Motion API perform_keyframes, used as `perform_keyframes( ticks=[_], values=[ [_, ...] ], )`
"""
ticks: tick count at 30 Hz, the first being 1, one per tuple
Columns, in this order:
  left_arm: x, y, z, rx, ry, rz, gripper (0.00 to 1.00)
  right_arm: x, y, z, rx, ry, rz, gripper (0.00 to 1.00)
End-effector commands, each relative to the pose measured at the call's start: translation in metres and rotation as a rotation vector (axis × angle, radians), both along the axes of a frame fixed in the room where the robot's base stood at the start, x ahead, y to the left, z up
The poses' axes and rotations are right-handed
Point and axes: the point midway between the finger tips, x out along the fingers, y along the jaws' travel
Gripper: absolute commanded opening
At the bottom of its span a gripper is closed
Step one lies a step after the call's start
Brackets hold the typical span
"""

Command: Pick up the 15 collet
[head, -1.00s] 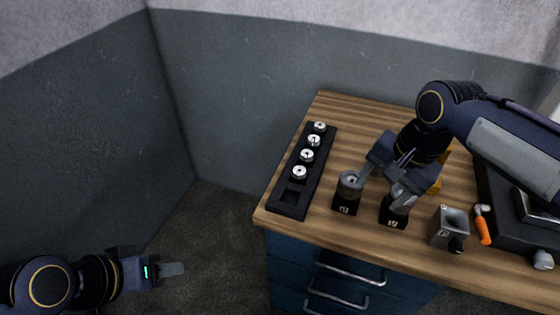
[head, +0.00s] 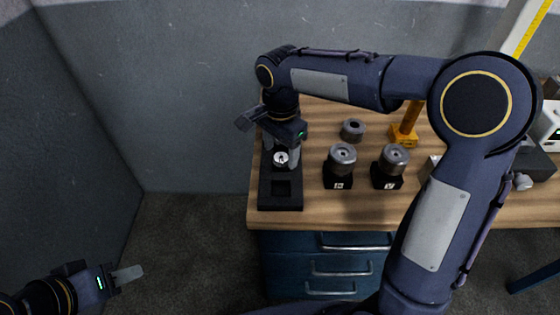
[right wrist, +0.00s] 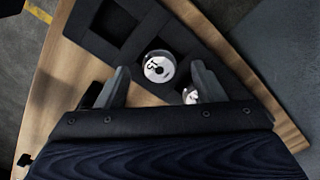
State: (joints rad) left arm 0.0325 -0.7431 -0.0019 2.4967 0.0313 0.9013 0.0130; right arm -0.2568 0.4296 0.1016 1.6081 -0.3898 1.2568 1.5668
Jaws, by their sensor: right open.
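The black collet rack (head: 281,203) lies at the left end of the wooden bench. A pale round collet (head: 280,158) sits in it, just behind an empty square pocket. In the right wrist view a collet (right wrist: 159,67) with a mark that looks like 15 lies in the rack (right wrist: 118,22) between my fingers, just past their tips. A second collet (right wrist: 190,95) is partly hidden by a finger. My right gripper (head: 281,152) is open and empty, pointing down over the rack and hiding its rear pockets. My left gripper (head: 128,273) hangs off the bench at lower left, its opening unclear.
Two metal nuts stand on black blocks, the left nut (head: 342,157) and the right nut (head: 394,158). A grey ring-shaped part (head: 353,130) and a yellow-orange stand (head: 404,136) are behind them. Blue drawers (head: 325,266) are below the bench. My right arm covers the bench's right part.

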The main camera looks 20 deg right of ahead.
Motion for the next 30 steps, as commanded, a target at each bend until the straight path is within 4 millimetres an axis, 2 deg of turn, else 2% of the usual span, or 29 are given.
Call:
perform_keyframes(
  ticks=[4, 12, 24, 30],
  values=[
    [0.0, 0.0, 0.0, 0.0, 0.0, 0.0, 0.36, 0.0, -0.001, -0.016, 0.0, 0.001, -0.001, 0.62],
    [0.0, 0.0, 0.0, 0.0, 0.0, 0.0, 0.36, 0.0, -0.001, -0.019, 0.0, -0.001, -0.001, 0.62],
    [0.0, 0.0, 0.0, 0.0, 0.0, 0.0, 0.36, 0.0, -0.001, -0.019, 0.0, -0.001, 0.0, 0.1],
    [0.0, 0.0, 0.0, 0.0, 0.0, 0.0, 0.36, 0.0, -0.001, -0.018, 0.001, -0.002, 0.0, 0.1]
  ],
)
